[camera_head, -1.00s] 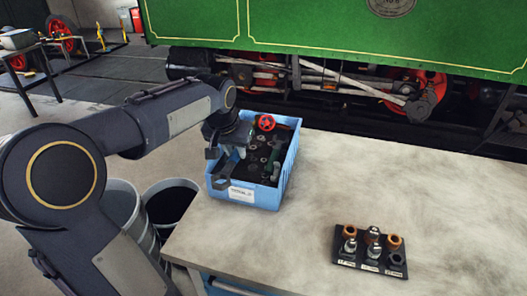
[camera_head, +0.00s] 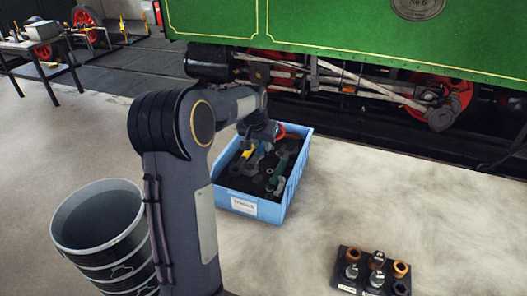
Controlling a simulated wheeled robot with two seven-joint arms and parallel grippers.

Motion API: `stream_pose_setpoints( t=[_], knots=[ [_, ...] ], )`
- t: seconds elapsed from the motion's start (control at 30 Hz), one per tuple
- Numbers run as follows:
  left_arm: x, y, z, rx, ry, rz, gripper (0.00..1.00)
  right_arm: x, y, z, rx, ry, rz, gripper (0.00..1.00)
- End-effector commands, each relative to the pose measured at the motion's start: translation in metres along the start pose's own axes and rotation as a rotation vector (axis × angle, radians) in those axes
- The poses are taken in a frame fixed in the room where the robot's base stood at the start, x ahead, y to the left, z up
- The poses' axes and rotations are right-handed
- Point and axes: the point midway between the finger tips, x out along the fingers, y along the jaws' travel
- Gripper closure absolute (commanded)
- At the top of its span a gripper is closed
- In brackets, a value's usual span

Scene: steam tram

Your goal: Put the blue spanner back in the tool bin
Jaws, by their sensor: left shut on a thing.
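The blue tool bin (camera_head: 262,208) stands on the bench with a white label on its front. It holds dark tools and, near its far end, a red handwheel (camera_head: 280,130). My left gripper (camera_head: 262,138) is over the far left part of the bin, partly hidden by my own arm. It is shut on a pale blue-grey piece, seemingly the blue spanner (camera_head: 257,156), which hangs low among the bin's contents. I cannot tell whether it touches them. A yellow item (camera_head: 247,152) shows beside it. My right gripper is not in view.
A black socket tray (camera_head: 345,271) with several sockets sits at the front right of the bench (camera_head: 400,200). A grey bucket (camera_head: 92,245) stands at the left. The green tram (camera_head: 350,25) is behind. The bench right of the bin is clear.

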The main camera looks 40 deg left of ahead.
Motion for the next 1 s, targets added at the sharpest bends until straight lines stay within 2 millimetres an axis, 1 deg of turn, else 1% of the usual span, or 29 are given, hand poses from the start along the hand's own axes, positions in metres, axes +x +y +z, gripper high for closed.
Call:
stream_pose_setpoints(
  t=[0.03, 0.13, 0.4, 0.6, 0.97, 1.0],
  knots=[
    [0.011, -0.002, -0.004, -0.001, -0.003, -0.002, 1.00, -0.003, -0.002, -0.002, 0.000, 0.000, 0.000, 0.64],
    [0.027, -0.004, -0.009, -0.002, 0.000, -0.001, 1.00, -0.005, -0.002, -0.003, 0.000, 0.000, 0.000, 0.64],
    [0.047, -0.007, -0.015, 0.000, 0.001, 0.000, 1.00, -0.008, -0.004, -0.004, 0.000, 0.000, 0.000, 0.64],
    [0.073, -0.006, -0.004, 0.000, 0.000, 0.001, 1.00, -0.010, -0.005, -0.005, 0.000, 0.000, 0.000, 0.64],
    [0.079, -0.006, -0.002, 0.000, 0.003, 0.000, 1.00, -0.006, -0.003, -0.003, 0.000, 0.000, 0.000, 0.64],
    [0.077, -0.006, -0.003, 0.000, 0.001, 0.000, 0.71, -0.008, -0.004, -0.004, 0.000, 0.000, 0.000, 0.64]
  ],
)
